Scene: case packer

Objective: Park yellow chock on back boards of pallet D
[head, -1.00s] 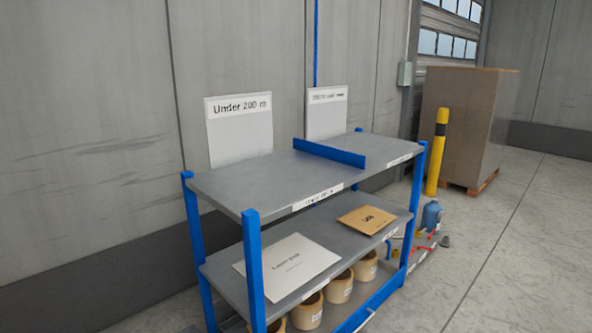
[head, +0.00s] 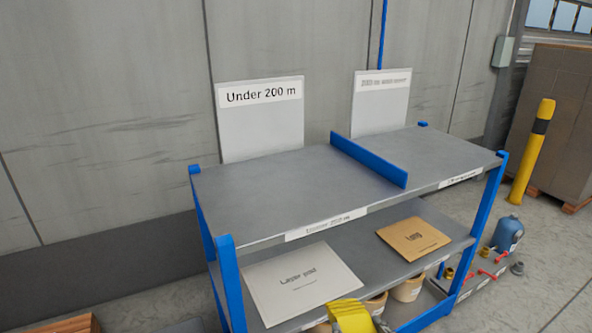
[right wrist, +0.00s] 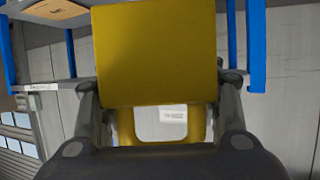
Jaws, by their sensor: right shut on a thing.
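The yellow chock (head: 349,316) shows at the bottom edge of the head view, in front of the blue rack. In the right wrist view the chock (right wrist: 155,55) fills the middle, with a flat yellow face and a yellow loop below it. My right gripper (right wrist: 160,95) is shut on it, one finger at each side. My left gripper is not in view. A piece of brown wood (head: 72,325) shows at the bottom left corner of the head view; I cannot tell whether it is part of pallet D.
The blue rack (head: 228,285) stands close ahead with grey shelves. Its middle shelf holds a white layer pad sheet (head: 300,281) and a brown envelope (head: 413,238). Rolls (head: 408,288) sit below. A yellow post (head: 531,150) and a large brown load (head: 568,120) stand at the right.

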